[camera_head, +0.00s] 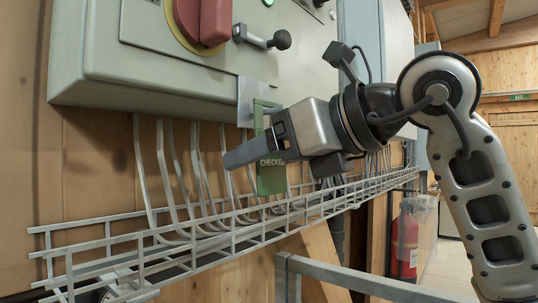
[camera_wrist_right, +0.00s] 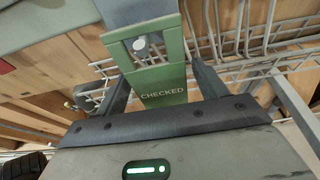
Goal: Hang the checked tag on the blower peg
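The green checked tag (camera_head: 271,181) hangs below a grey bracket (camera_head: 245,99) under the cabinet. In the right wrist view the tag (camera_wrist_right: 163,88) shows its CHECKED lettering and an upper opening. The pale peg end (camera_wrist_right: 140,43) shows in that opening, against the tag's top bar; the peg appears to pass through it. My right gripper (camera_head: 236,157) is at the tag, one finger in front of it. In the wrist view its fingers (camera_wrist_right: 160,84) stand wide apart on either side of the tag, with a narrow gap at the right. My left gripper is out of view.
A wire cable tray (camera_head: 215,243) with grey cables runs along the wall just below the tag. The cabinet (camera_head: 160,70) above carries a red switch (camera_head: 205,20) and a black-knobbed lever (camera_head: 281,40). A fire extinguisher (camera_head: 404,245) stands at the right.

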